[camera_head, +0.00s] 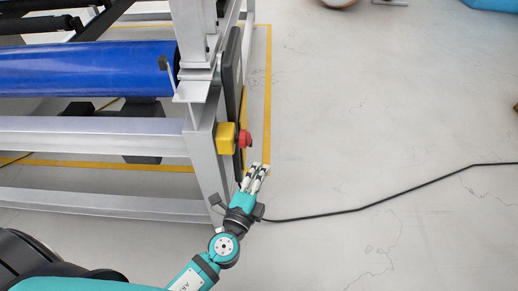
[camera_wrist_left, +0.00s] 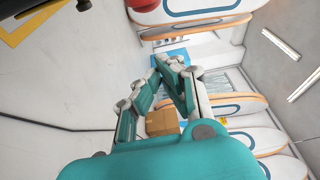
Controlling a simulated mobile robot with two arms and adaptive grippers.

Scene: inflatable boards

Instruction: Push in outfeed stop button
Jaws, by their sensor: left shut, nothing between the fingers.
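The red stop button (camera_head: 245,139) sticks out to the right of a yellow box (camera_head: 226,138) on the corner post of a grey metal frame. My left gripper (camera_head: 260,168) is just below and slightly right of the button in the head view, with a visible gap between them. Its fingers are shut and empty. The left wrist view shows the same fingers (camera_wrist_left: 174,64) from behind, and I cannot make out the button there. My right gripper is in neither view.
The metal frame (camera_head: 100,128) carries a blue roller (camera_head: 90,68). A black cable (camera_head: 380,205) runs over the grey floor, which is mostly clear at right. The left wrist view shows a cardboard box (camera_wrist_left: 162,122) and several inflatable boards (camera_wrist_left: 192,32).

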